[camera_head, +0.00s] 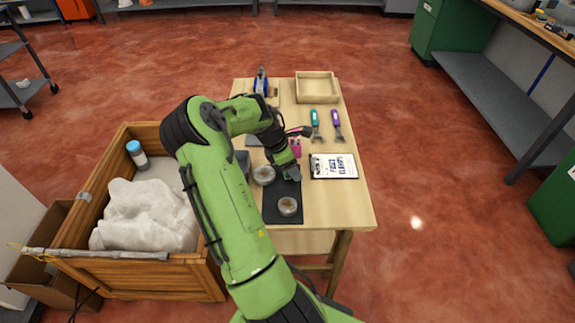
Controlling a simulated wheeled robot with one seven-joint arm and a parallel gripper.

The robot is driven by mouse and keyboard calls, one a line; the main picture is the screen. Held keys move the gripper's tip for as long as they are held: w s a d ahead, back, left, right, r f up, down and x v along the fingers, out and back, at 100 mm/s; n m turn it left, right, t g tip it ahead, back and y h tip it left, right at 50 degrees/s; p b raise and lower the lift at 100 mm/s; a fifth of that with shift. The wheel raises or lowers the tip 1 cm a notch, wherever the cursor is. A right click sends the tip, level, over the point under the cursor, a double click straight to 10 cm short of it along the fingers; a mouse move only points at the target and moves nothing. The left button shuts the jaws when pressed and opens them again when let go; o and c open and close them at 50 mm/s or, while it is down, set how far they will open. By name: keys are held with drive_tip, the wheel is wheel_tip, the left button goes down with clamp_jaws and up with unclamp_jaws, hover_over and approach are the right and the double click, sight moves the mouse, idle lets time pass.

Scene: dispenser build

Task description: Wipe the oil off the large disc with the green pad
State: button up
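Two round metallic discs sit on a dark mat (276,214) on the wooden table. One disc (263,177) is just left of my gripper, and the other disc (288,206) is nearer the mat's front edge. They look close in size, so I cannot tell for sure which is the large one. Any oil on them is too small to make out.
A clipboard (334,167) lies right of the mat. Teal (315,122) and purple-handled (336,122) tools, a wooden tray (317,87) and a blue device (261,84) are farther back. A wooden crate (165,270) with white cloth stands left. The table's front right is clear.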

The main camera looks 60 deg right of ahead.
wheel_tip(320, 180, up, 6)
drive_tip(key=p, duration=0.5)
drive_tip(key=shift+p, duration=0.3)
wheel_tip(320, 180, up, 3)
drive_tip(key=p, duration=0.3)
drive_tip(key=shift+r, duration=0.15)
